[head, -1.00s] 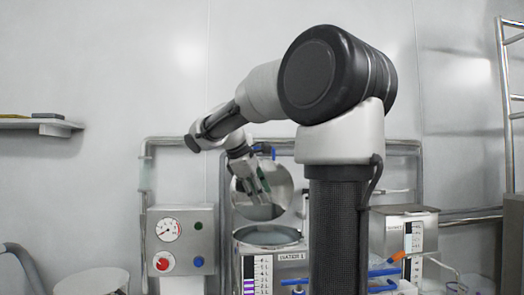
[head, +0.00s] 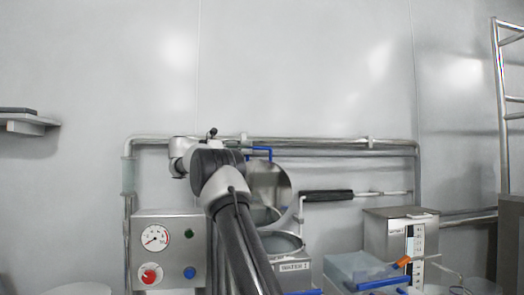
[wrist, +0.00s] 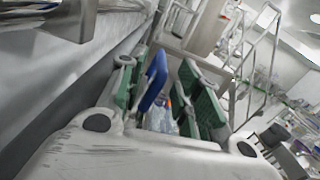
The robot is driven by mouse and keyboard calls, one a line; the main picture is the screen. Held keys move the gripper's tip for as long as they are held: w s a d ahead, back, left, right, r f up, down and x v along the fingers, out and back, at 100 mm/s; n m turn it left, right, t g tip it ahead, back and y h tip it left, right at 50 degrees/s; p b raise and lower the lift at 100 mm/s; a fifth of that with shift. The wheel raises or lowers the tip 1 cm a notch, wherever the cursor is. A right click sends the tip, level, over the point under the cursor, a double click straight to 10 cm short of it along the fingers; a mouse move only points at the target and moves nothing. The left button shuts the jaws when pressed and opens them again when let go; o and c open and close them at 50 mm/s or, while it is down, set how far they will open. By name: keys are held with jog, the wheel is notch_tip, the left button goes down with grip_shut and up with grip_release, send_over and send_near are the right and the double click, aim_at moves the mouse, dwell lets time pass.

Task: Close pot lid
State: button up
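The pot (head: 301,243), labelled as a water pot, stands open in the head view. Its round shiny lid (head: 278,181) stands raised behind the opening, and my arm covers the lid's left part. A blue handle (head: 262,149) sits at the lid's upper edge. In the wrist view my gripper (wrist: 157,68) is open, with its green-padded fingers apart. A blue bar (wrist: 154,80), which looks like the lid handle, lies between them, nearer the left finger. I cannot tell whether it touches that finger. In the head view my fingers are hidden behind my wrist.
A control box (head: 170,246) with a gauge and knobs stands left of the pot. A second steel tank (head: 386,232) and a clear-topped box (head: 358,268) stand to the right. A pipe (head: 330,143) and a black-gripped rod (head: 327,196) run along the wall behind.

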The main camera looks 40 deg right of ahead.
aim_at(269, 148)
jog(key=x, duration=0.7)
jog(key=shift+s+d, duration=0.2)
jog(key=shift+c, duration=0.4)
grip_shut()
